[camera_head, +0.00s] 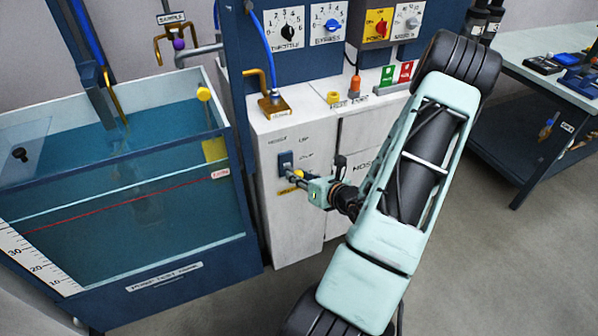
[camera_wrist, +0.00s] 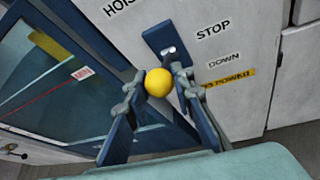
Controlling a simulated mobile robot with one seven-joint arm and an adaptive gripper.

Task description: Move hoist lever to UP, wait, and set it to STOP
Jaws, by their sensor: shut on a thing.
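The hoist lever has a yellow ball knob (camera_wrist: 158,83) on a dark blue plate (camera_wrist: 170,40) set in a white cabinet front. The plate (camera_head: 286,159) also shows in the head view. In the wrist view STOP is printed beside the plate and DOWN lower down; part of HOIST shows at the top. My gripper (camera_wrist: 155,86) is shut on the yellow knob, one finger on each side. In the head view my gripper (camera_head: 293,177) reaches the plate from the right and hides most of the lever. The lever's exact setting is hard to tell.
A water tank (camera_head: 130,285) with a glass front stands left of the white cabinet (camera_head: 290,225). Yellow and orange knobs and green and red buttons sit on the cabinet top, below a dial panel (camera_head: 310,30). A workbench (camera_head: 550,85) stands at the right. The front floor is clear.

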